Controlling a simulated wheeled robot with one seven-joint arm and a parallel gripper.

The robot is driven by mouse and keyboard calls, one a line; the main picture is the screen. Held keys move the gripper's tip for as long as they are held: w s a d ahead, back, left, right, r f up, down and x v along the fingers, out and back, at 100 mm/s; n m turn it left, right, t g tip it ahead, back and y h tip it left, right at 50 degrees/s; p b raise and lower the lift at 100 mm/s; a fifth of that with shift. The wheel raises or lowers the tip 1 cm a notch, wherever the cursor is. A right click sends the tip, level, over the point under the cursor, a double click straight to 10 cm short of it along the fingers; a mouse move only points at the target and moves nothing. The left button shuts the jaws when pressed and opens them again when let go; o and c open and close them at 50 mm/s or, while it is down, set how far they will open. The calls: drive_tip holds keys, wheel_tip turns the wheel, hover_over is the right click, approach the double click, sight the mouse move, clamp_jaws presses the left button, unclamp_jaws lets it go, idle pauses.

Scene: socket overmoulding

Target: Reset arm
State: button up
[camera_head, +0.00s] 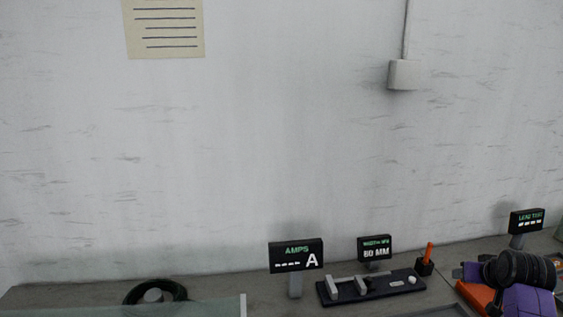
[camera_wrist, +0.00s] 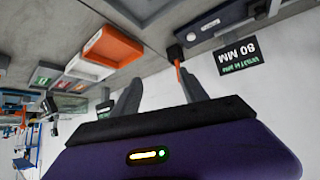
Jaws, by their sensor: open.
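My gripper (camera_wrist: 160,88) shows in the wrist view with its two grey fingers spread apart and nothing between them. Its purple body with a small lit indicator fills the bottom of that view. The wrist view is turned over, with the bench at the top and the signs upside down. In the head view my purple and black arm (camera_head: 520,270) is at the lower right, above the bench near an orange tray. The fingertips cannot be made out clearly there.
An orange tray (camera_wrist: 112,48) and a white tray (camera_wrist: 85,68) lie on the bench. A black fixture (camera_head: 372,287) stands beside an AMPS display (camera_head: 296,253), an MM display (camera_head: 375,247) and an orange stick in a black holder (camera_head: 425,267). A dark ring (camera_head: 154,292) lies left. The wall is behind.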

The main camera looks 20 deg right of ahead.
drive_tip(key=s+a+n+t+h, duration=0.15)
drive_tip(key=a+t, duration=0.25)
drive_tip(key=a, duration=0.9)
drive_tip(key=s+a+t+h, duration=0.1)
drive_tip(key=s+a+t, duration=0.25)
drive_tip(key=a, duration=0.95)
drive_tip(key=s+a+n+y+b, duration=0.1)
drive_tip(key=s+a+n+y, duration=0.5)
drive_tip(key=s+a, duration=1.7)
drive_tip(key=s+y, duration=0.2)
drive_tip(key=shift+s+r+t, duration=0.2)
drive_tip(key=shift+s+t, duration=0.1)
drive_tip(key=shift+t, duration=0.05)
drive_tip(key=shift+y, duration=0.25)
